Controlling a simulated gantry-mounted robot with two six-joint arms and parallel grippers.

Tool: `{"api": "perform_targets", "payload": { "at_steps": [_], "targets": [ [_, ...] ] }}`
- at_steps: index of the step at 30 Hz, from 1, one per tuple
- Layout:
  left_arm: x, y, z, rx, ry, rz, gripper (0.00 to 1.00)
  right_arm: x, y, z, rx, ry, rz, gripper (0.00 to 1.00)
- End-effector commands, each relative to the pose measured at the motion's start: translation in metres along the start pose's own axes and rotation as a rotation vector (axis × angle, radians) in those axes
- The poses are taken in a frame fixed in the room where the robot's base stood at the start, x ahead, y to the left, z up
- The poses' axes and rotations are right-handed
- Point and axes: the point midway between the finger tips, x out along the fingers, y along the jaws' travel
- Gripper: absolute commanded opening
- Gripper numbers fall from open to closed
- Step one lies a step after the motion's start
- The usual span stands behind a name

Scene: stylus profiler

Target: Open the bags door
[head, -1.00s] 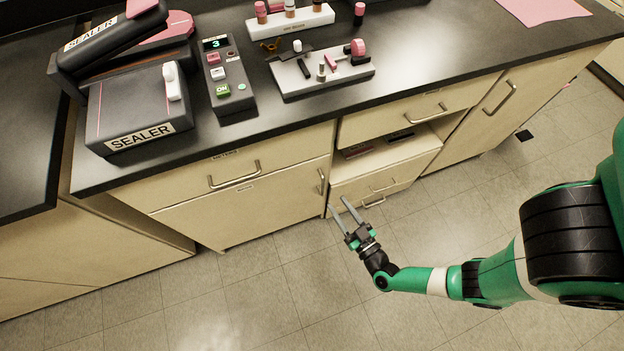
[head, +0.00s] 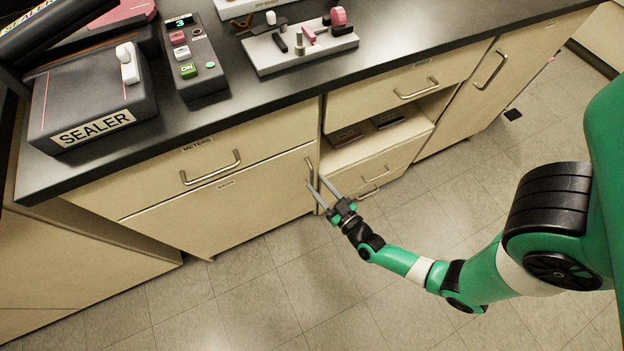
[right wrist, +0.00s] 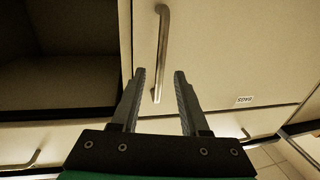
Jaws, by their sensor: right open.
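The bags door (head: 240,207) is a cream cabinet panel with a small label, shut under the METERS drawer. Its metal bar handle (head: 310,169) is upright near the door's right edge. In the right wrist view the handle (right wrist: 163,40) runs between the two open fingers (right wrist: 160,72), and the door's label (right wrist: 244,99) appears upside down. I cannot tell whether the fingers touch the bar. My left gripper is not in view.
An open shelf (head: 365,137) with dark items and a lower drawer (head: 375,176) lie right of the door. The METERS drawer handle (head: 211,168) sticks out above. The counter holds the sealer (head: 92,105) and a button box (head: 189,60). The floor in front is clear.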

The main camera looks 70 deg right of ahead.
Motion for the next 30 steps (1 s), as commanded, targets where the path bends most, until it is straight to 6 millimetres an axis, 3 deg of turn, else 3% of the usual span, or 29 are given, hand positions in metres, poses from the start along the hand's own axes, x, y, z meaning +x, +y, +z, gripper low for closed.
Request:
{"api": "perform_targets", "payload": {
  "at_steps": [6,16,24,30],
  "targets": [
    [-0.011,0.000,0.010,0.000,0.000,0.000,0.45,0.032,0.001,0.002,0.000,0.001,0.002,0.45],
    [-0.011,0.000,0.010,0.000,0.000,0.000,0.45,0.037,0.000,0.000,-0.001,-0.001,0.000,0.45],
    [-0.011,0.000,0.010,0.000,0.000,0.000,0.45,0.037,0.000,0.000,0.000,-0.001,0.000,0.00],
    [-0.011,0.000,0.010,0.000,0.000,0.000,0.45,0.037,0.000,0.000,0.000,-0.001,0.000,0.00]
  ]
}}
